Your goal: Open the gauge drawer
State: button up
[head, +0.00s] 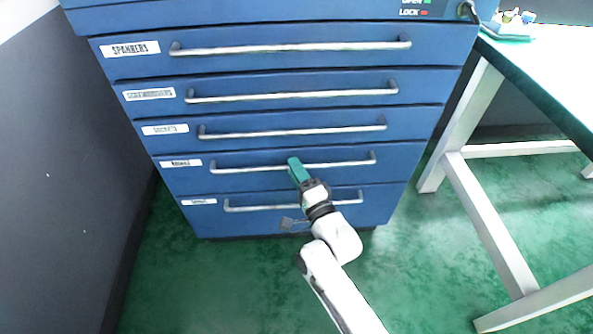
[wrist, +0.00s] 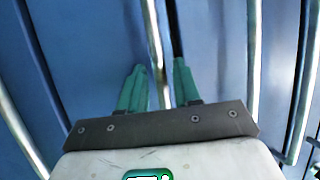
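A blue cabinet with several drawers fills the middle of the head view. The top label reads "SPANNERS"; the lower labels are too small to read surely, so I cannot tell which one is the gauge drawer. My gripper (head: 294,168) is at the handle (head: 345,164) of the fourth labelled drawer (head: 240,180) from the top. In the wrist view my gripper's green fingers (wrist: 159,80) stand apart, one on each side of a silver handle bar (wrist: 155,45). Small gaps show between bar and fingers. All the drawers look closed.
A dark wall (head: 60,150) stands close on the left. A workbench with white legs (head: 490,220) stands on the right. Green floor (head: 430,270) is clear in front of the cabinet. A panel above the drawers shows OPEN and LOCK marks (head: 415,9).

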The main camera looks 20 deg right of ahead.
grip_shut()
dwell(0.3)
jog(key=shift+s, duration=0.1)
